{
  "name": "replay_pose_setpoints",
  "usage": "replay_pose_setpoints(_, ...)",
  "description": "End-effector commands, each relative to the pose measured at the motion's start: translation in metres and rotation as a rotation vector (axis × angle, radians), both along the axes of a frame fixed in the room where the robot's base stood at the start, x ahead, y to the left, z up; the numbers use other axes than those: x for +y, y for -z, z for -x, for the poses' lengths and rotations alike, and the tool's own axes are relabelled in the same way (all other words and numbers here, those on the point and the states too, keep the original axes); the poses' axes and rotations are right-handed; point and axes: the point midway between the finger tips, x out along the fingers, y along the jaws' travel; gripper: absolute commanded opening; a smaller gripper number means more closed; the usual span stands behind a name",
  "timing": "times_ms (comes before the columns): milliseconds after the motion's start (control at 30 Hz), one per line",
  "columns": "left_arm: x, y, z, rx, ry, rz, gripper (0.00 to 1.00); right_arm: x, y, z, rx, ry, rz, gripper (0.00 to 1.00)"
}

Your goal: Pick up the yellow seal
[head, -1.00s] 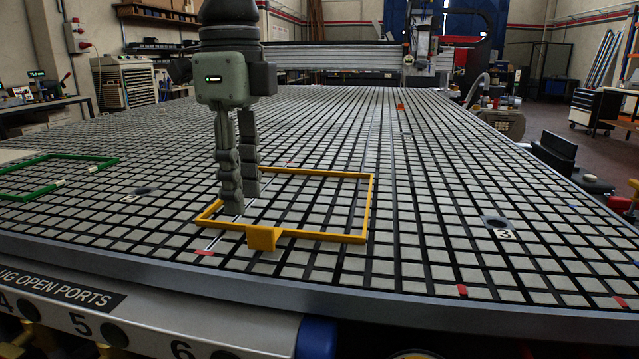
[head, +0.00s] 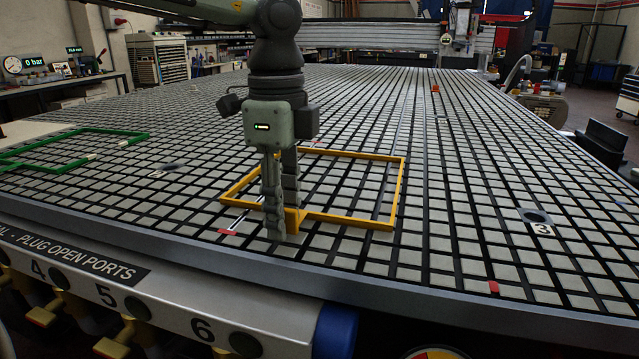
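The yellow seal (head: 399,190) is a thin rectangular frame lying flat on the grid table. It has a small upright tab (head: 294,221) on its near side, towards the left. My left gripper (head: 281,229) points straight down at this tab, with its fingers parted. The nearer finger is in front of the tab's left part, and the farther fingertip is hidden behind the tab. I cannot tell whether either finger touches it. My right gripper is not in view.
A green frame (head: 139,136) lies on the table at the left. The grid table (head: 470,215) is mostly clear, with a round port marked 3 (head: 536,216) at the right. The table's front rail (head: 190,306) carries numbered ports. A gantry (head: 370,34) spans the back.

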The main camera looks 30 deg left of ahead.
Motion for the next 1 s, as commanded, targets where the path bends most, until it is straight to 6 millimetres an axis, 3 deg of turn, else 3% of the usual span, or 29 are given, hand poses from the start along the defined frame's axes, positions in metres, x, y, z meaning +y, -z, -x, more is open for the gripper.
replay_pose_setpoints(67,0.0,0.0,0.0,0.0,0.0,0.0,0.33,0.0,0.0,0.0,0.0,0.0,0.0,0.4)
replay_pose_setpoints(333,0.0,0.0,0.0,0.0,0.0,0.0,0.0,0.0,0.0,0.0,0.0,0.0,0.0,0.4)
replay_pose_setpoints(767,0.0,-0.001,0.0,-0.001,0.0,0.0,0.0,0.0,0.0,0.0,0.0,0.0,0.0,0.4)
replay_pose_setpoints(1000,0.0,-0.018,-0.001,-0.003,-0.002,-0.003,0.0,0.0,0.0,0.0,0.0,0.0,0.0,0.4)
